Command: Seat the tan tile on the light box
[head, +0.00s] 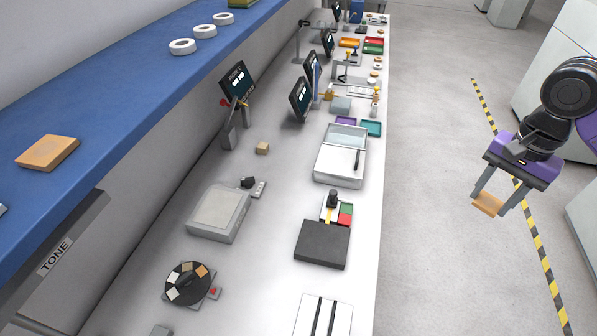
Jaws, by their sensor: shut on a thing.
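My gripper (489,205), below a purple body, is shut on a small tan tile (487,201). It holds the tile in the air over the floor aisle, right of the white bench. The tile's outer face shows between the two grey fingers. The light box is not labelled. A pale grey flat-topped box (220,211) on the bench's left side may be it, but a white box with a dark handle (340,168) further back is also possible. No tile lies on either top. The gripper is well apart from both.
The white bench (270,220) carries a dark block (322,245), a round dark swatch wheel (187,284) and several screens on stands. A blue shelf (110,100) at left holds an orange-tan slab (47,153) and white rings. Floor beside the bench (420,270) is clear.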

